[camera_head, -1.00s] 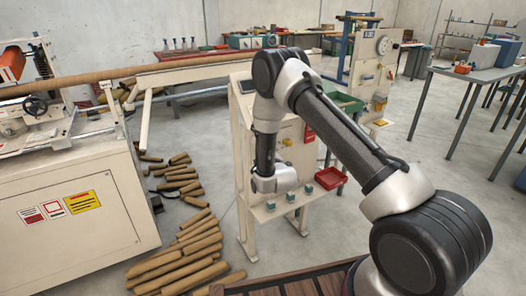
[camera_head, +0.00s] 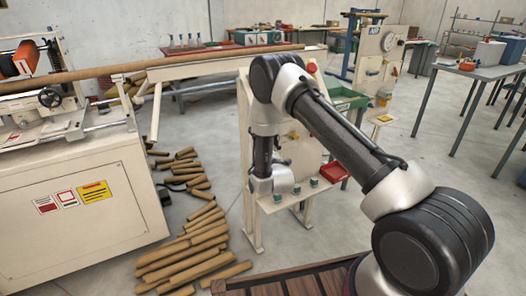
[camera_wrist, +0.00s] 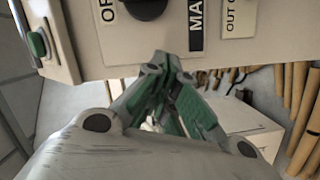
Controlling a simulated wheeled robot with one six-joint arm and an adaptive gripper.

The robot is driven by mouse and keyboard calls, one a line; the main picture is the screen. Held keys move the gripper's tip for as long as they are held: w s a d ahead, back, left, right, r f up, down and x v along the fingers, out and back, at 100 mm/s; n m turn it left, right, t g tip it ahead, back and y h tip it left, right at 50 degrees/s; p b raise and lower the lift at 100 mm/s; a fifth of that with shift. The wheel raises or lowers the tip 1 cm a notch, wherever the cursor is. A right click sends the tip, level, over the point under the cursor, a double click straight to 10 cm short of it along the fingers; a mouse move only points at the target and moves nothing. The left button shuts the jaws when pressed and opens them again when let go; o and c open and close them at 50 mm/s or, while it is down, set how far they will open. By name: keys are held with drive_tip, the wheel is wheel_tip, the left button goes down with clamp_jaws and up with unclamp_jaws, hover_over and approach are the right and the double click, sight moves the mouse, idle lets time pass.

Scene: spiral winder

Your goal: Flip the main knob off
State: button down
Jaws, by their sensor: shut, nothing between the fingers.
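A black knob (camera_wrist: 146,8) sits on the cream panel at the top of the wrist view, cut by the frame edge. It lies between a label starting "OF" (camera_wrist: 109,12) and a black label starting "MA" (camera_wrist: 197,22). My gripper (camera_wrist: 160,62) is shut and empty, its fingertips just below the knob in the picture. I cannot tell whether they touch the panel. In the head view my arm stands in front of the cream control stand (camera_head: 245,150) and hides most of its face, the knob and the gripper fingers.
A green button (camera_wrist: 36,44) sits on a box at the panel's left. Below the stand's face is a shelf with small green-topped pieces (camera_head: 296,190) and a red tray (camera_head: 334,172). Cardboard tubes (camera_head: 195,245) lie on the floor left of the stand. The winder (camera_head: 70,200) stands farther left.

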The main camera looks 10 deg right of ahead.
drive_tip(key=s, duration=0.8)
drive_tip(key=shift+s+d, duration=0.35)
